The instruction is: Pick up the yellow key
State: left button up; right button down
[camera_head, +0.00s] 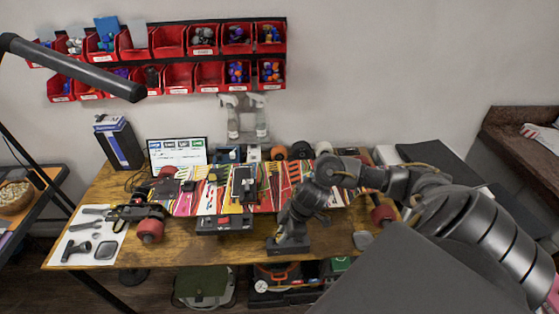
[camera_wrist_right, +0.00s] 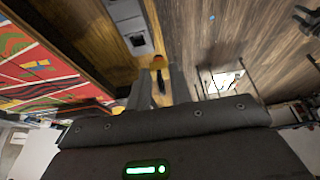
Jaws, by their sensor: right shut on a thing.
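My right gripper (camera_head: 288,243) is over the front of the wooden table, just in front of the patterned skateboard deck (camera_head: 187,203). In the right wrist view my right gripper (camera_wrist_right: 160,88) has its two fingers on either side of a small piece with a yellow-orange head and a dark lower part, which I take for the yellow key (camera_wrist_right: 157,62). The gripper is shut on it. In the head view the key is hidden by the gripper. My left gripper is not in view.
The table (camera_head: 180,255) has bare wood at its front. A white sheet with dark tools (camera_head: 103,249) lies at the left. Red wheels (camera_head: 150,231) stick out from the board. Red bins (camera_head: 179,77) hang on the wall. A small grey square piece (camera_head: 363,240) lies right of the gripper.

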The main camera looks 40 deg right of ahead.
jog(key=s+a+r, duration=0.3)
jog(key=s+r, duration=0.2)
jog(key=s, duration=0.4)
jog(key=shift+s+a+r, duration=0.3)
jog(key=shift+s+a, duration=0.05)
jog(key=shift+a, duration=0.05)
jog(key=shift+w, duration=0.1)
jog(key=w+a+r+b, duration=0.3)
jog(key=w+b, duration=0.1)
jog(key=w, duration=0.3)
jog(key=w+a+r+b, duration=0.4)
jog(key=w, duration=0.2)
jog(key=shift+w+a+r, duration=0.25)
jog(key=shift+w+r, duration=0.05)
jog(key=shift+w, duration=0.1)
